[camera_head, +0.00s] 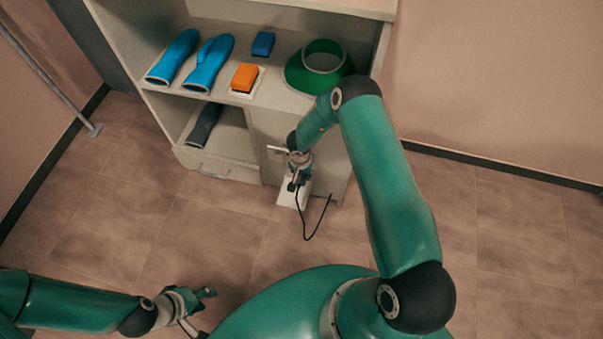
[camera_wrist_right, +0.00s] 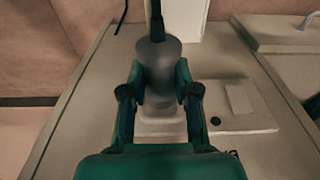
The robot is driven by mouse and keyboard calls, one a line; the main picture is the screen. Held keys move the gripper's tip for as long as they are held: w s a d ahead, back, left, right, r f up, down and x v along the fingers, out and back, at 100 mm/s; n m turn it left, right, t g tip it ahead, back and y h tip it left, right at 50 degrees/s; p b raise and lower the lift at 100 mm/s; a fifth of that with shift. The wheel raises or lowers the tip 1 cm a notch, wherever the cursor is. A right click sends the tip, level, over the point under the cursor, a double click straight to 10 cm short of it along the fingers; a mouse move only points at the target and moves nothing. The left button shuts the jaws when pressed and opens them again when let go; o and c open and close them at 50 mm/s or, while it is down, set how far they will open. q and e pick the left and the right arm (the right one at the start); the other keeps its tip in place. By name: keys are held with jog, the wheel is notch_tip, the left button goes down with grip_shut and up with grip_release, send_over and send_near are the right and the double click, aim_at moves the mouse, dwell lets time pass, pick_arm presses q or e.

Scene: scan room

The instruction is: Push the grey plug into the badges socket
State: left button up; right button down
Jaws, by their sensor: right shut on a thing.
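My right gripper (camera_wrist_right: 158,90) is shut on the grey plug (camera_wrist_right: 158,58), with one finger on each side of its body. A black cable (camera_wrist_right: 156,18) runs from the plug's far end. A pale block (camera_wrist_right: 162,128) lies just beyond the fingers, in line with the plug; I cannot tell whether the plug touches or enters it. No badges label is readable, so I cannot tell which part is that socket. In the head view my right gripper (camera_head: 298,178) is low at the cabinet front. My left gripper (camera_head: 203,305) is open and empty over the floor.
The cabinet (camera_head: 268,122) holds blue gloves (camera_head: 208,65), an orange block (camera_head: 245,77), a blue block (camera_head: 263,43) and a green collar (camera_head: 319,66). A dark rolled item (camera_head: 204,125) lies on the lower shelf. The cable (camera_head: 307,236) loops near the floor. Floor to the right is clear.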

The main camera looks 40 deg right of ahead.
jog(key=shift+w+d, duration=0.45)
jog(key=shift+d, duration=0.1)
dwell(0.4)
jog(key=c, duration=0.8)
grip_release()
jog(key=shift+r, duration=0.1)
